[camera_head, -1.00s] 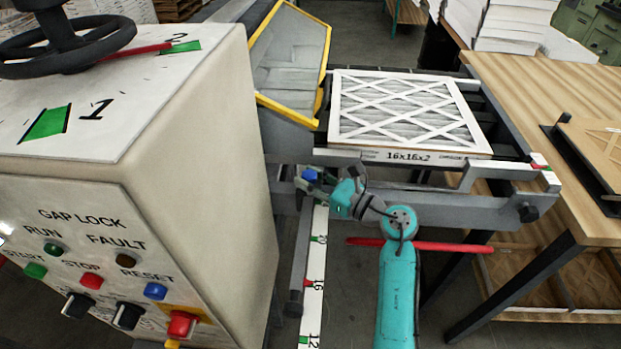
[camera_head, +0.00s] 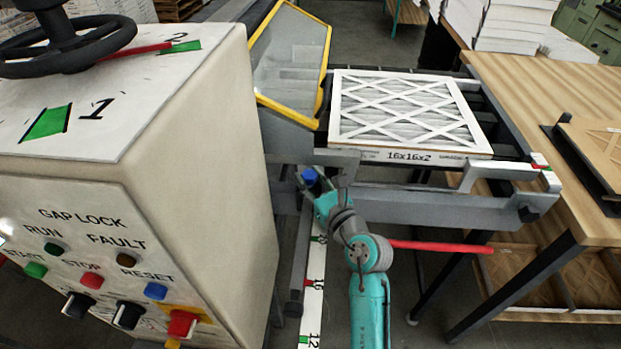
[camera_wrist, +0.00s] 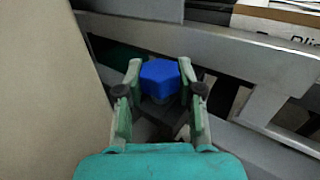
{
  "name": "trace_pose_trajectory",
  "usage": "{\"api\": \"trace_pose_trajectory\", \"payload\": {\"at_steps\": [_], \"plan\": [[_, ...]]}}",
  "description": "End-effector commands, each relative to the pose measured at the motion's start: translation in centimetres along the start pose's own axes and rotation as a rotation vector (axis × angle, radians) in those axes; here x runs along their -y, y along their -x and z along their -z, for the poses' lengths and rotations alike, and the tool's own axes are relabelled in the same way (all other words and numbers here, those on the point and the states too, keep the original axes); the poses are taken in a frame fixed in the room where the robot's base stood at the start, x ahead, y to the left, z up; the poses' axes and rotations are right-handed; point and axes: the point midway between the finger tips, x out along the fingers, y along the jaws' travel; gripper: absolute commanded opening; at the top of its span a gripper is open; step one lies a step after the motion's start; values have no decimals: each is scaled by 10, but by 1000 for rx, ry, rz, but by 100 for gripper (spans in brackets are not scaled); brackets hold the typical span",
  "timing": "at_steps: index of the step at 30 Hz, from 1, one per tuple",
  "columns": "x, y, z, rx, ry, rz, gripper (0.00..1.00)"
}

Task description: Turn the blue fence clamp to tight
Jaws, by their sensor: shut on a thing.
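The blue fence clamp (camera_wrist: 160,80) is a blue faceted knob. In the wrist view it sits between the two fingers of my gripper (camera_wrist: 160,97), which is shut on it. In the head view the blue clamp (camera_head: 309,177) shows at the top of the scale strip, below the conveyor's edge. My gripper (camera_head: 318,187) is there too, largely hidden behind my turquoise wrist. The white scale strip (camera_head: 313,297) has green and red marks and runs toward the camera.
A filter marked 16x16x2 (camera_head: 405,110) lies on the conveyor behind the clamp. The large control cabinet (camera_head: 215,120) stands close on the left, and the grey fence rail (camera_head: 440,209) runs to the right. A wooden table (camera_head: 545,85) stands at the right.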

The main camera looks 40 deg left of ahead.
Motion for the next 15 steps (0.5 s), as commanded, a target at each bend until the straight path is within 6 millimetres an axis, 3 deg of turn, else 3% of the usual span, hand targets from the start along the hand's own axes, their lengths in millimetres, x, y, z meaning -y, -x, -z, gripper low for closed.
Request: {"api": "trace_pose_trajectory", "payload": {"at_steps": [15], "plan": [[0, 0, 0, -1, -1, 100, 2]]}}
